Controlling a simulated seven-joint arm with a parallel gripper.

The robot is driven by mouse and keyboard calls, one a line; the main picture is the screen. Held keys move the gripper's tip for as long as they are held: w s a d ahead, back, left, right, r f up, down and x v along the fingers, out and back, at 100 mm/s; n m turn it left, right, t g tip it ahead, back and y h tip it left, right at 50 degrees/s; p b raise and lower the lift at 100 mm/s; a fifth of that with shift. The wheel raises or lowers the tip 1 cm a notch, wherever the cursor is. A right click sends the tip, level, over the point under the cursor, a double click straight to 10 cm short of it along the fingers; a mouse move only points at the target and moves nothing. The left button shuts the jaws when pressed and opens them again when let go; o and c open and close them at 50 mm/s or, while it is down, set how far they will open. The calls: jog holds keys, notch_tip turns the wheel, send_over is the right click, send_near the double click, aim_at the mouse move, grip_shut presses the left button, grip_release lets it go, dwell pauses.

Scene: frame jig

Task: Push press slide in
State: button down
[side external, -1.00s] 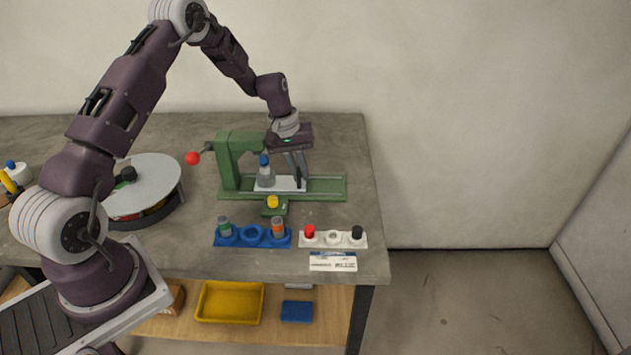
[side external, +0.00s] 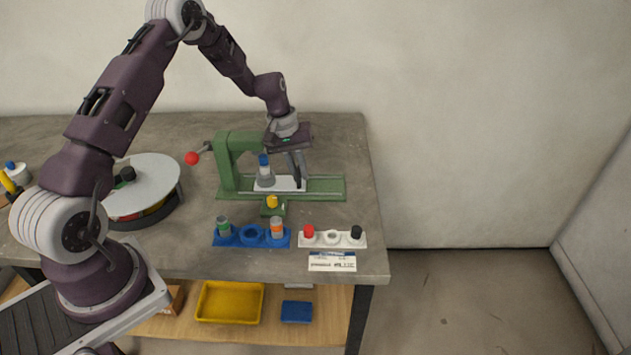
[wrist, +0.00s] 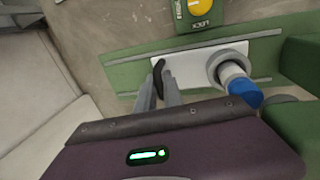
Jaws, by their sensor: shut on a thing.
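The press slide (side external: 291,184) is a white plate on the green rail of the press (side external: 229,165). It carries a grey holder with a blue-capped bottle (side external: 264,166) upright in it, near the press column. My gripper (side external: 301,184) points down at the slide's right end, with its fingers close together. In the wrist view the fingers (wrist: 164,72) stand at the slide's left end, apart from the bottle (wrist: 238,82). A dark piece shows at the fingertips; exactly what part they grip is hidden.
A yellow knob (side external: 272,201) on a green lock block stands at the rail's front. A red-ended press lever (side external: 192,158) sticks out left. A blue holder (side external: 251,242) and a white holder (side external: 319,244) stand in front. A round turntable (side external: 146,184) is at left.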

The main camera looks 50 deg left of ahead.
jog(key=shift+s+a+f, duration=0.2)
jog(key=shift+s+a, duration=0.6)
jog(key=shift+a, duration=0.05)
jog(key=c, duration=1.5)
grip_release()
jog(key=v, duration=0.4)
jog(key=w+d+v, duration=0.1)
jog(key=v, duration=0.2)
jog(key=shift+w+r, duration=0.1)
jog(key=shift+r, duration=0.15)
jog(key=shift+d, duration=0.1)
